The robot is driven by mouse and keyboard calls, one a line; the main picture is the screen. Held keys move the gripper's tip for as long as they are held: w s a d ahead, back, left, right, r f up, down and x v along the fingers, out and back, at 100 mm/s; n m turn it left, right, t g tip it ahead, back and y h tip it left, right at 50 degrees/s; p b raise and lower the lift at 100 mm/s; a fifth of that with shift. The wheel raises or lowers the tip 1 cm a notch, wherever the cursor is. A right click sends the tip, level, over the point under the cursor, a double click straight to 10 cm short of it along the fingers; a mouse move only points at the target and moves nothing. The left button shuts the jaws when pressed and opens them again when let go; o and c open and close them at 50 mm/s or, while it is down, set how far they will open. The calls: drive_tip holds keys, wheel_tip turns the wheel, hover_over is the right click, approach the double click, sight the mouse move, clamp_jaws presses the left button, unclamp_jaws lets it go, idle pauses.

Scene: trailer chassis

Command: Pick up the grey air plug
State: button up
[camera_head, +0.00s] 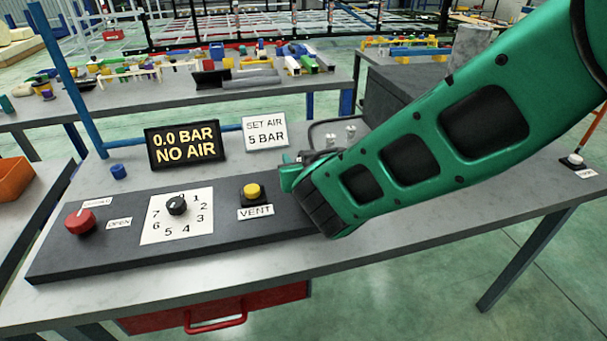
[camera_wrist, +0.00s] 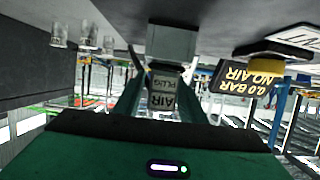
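The wrist view is upside down. I cannot tell which part is the plug's own body. The fingers are apart, one on each side, with no clear contact. In the head view my gripper (camera_head: 292,176) is at the right part of the dark console (camera_head: 110,254), and my green arm hides the grey plug there.
Left of my gripper is the yellow vent button (camera_head: 252,191), then the numbered dial (camera_head: 177,205) and a red knob (camera_head: 80,221). A display (camera_head: 185,145) reads 0.0 BAR NO AIR; a sign (camera_head: 265,132) reads SET AIR 5 BAR. Small clear fittings (camera_head: 340,136) stand behind my gripper.

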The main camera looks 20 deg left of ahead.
clamp_jaws()
drive_tip(key=shift+r, duration=0.15)
